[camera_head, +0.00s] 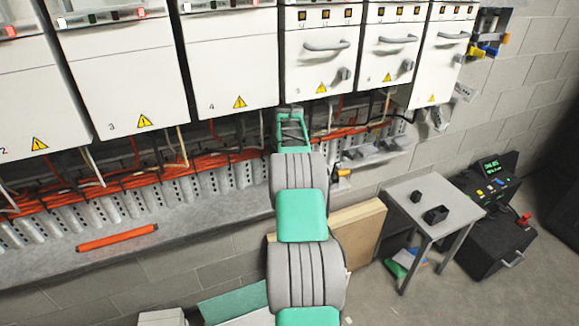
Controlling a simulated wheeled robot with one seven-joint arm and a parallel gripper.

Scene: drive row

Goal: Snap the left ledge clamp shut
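My arm reaches up from the bottom middle to the grey ledge (190,222). Its green end, my gripper (291,120), is just under the cabinet row near the orange cables. The fingertips are too small and hidden to show whether they are open or shut. Small grey metal parts (364,155) on the ledge, right of my gripper, may be the clamps. A small black and orange piece (342,172) sticks out at the ledge's front edge, close right of my arm. I cannot tell which is the left clamp, or whether it is open.
White numbered cabinets (228,62) hang above the ledge. Orange cables (130,172) run along the back. An orange bar (117,237) lies on the ledge at left. A small table (425,192) and black case (495,245) stand at right. Open floor lies at lower right.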

